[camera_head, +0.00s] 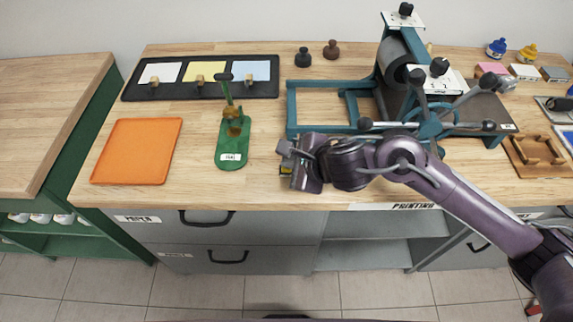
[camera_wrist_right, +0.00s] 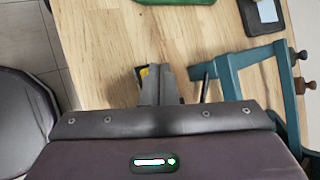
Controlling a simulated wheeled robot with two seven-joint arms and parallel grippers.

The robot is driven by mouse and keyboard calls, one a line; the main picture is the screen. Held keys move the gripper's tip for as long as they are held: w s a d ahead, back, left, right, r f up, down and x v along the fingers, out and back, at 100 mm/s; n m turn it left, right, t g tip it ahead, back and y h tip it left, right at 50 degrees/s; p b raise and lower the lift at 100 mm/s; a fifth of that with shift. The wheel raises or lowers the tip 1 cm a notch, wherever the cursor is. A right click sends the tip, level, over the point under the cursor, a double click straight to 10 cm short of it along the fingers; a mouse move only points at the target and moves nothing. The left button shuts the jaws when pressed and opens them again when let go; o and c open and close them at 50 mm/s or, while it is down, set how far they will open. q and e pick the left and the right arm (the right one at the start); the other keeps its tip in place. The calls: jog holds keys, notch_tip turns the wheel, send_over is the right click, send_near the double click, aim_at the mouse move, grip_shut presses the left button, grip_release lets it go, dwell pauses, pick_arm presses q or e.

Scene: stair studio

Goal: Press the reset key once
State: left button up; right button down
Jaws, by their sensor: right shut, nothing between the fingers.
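My right gripper (camera_head: 287,161) is shut and empty, low over the front middle of the bench, left of the printing press (camera_head: 300,82). Its shut fingers also show in the right wrist view (camera_wrist_right: 158,88). A small yellow patch (camera_head: 286,169) shows at the fingers; I cannot tell whether it belongs to the gripper. A white counter panel with dark digits (camera_head: 437,83) sits on the press, with a round black knob (camera_head: 439,67) at its top. I cannot make out for sure which part is the reset key. The gripper is well apart from this panel. My left gripper is out of view.
A green stapler-like tool (camera_head: 230,145), an orange tray (camera_head: 137,151) and a black rack of coloured cards (camera_head: 200,92) are to the left. The press's blue frame and spoked handles (camera_head: 430,125) rise to the right. Bare wood lies between the green tool and gripper.

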jog(key=shift+f, duration=0.15)
dwell(0.3)
jog(key=shift+r+p, duration=0.45)
jog(key=shift+r, duration=0.45)
jog(key=shift+r, duration=0.1)
notch_tip(320, 180, up, 5)
jog(key=p, duration=0.3)
jog(key=shift+p, duration=0.35)
